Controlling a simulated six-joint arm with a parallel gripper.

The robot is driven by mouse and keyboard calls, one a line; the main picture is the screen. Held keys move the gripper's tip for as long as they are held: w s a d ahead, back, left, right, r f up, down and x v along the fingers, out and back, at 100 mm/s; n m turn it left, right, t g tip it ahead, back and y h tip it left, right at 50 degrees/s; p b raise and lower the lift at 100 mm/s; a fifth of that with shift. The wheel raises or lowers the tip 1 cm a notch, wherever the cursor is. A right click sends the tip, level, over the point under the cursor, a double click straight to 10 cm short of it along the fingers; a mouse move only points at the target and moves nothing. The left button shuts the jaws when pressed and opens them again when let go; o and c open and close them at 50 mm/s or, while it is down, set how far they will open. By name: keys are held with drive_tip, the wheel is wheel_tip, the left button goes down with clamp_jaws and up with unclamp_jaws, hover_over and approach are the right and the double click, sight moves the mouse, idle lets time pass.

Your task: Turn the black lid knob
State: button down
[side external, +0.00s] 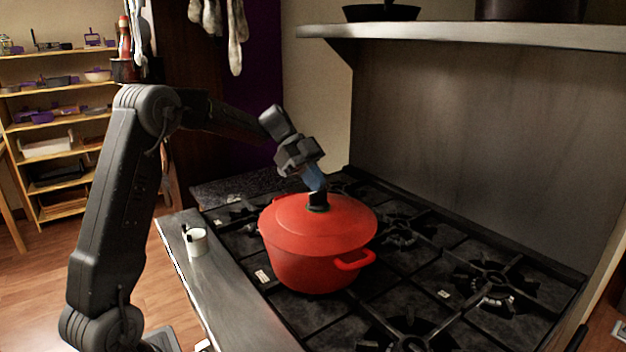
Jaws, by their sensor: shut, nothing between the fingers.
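A red pot (305,268) with a red lid (345,213) stands on the black stove grates. The black lid knob (318,203) sits at the middle of the lid. My gripper (316,188) comes down from the upper left, with bluish fingers shut and empty. Its fingertips are right at the top of the knob and overlap it in this view. I cannot tell whether they touch it. The lid looks seated on the pot, and one red side handle (355,262) points to the lower right.
A white cup (197,243) stands on the metal counter edge (215,295) left of the pot. Bare burners (497,287) lie to the right. A metal shelf (470,36) with dark pans overhangs the back. Shelves with kitchenware stand far left.

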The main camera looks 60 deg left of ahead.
drive_tip(key=a, duration=0.5)
drive_tip(key=shift+r, duration=0.35)
drive_tip(key=c, duration=1.8)
unclamp_jaws()
drive_tip(key=w+v, duration=0.1)
drive_tip(key=v, duration=0.7)
drive_tip(key=shift+a+r, duration=0.2)
drive_tip(key=shift+a, duration=0.05)
drive_tip(key=shift+o, duration=0.6)
drive_tip(key=shift+s+r, duration=0.15)
drive_tip(key=o, duration=0.6)
drive_tip(key=d+n+y, duration=0.1)
drive_tip(key=d, duration=0.1)
drive_tip(key=d+r+n+g+y, duration=0.1)
drive_tip(key=d+n, duration=0.1)
drive_tip(key=d+n+y, duration=0.1)
drive_tip(key=d+n, duration=0.1)
drive_tip(key=shift+w+d+r+g, duration=0.2)
drive_tip(key=shift+d+r+g, duration=0.15)
drive_tip(key=shift+g, duration=0.05)
drive_tip(key=shift+c, duration=0.2)
wheel_tip(320, 180, up, 4)
drive_tip(key=n+y, duration=0.6)
drive_tip(key=n, duration=0.5)
hover_over(318, 191)
wheel_tip(318, 191, down, 14)
drive_tip(key=shift+d+r, duration=0.1)
drive_tip(key=shift+r, duration=0.1)
clamp_jaws()
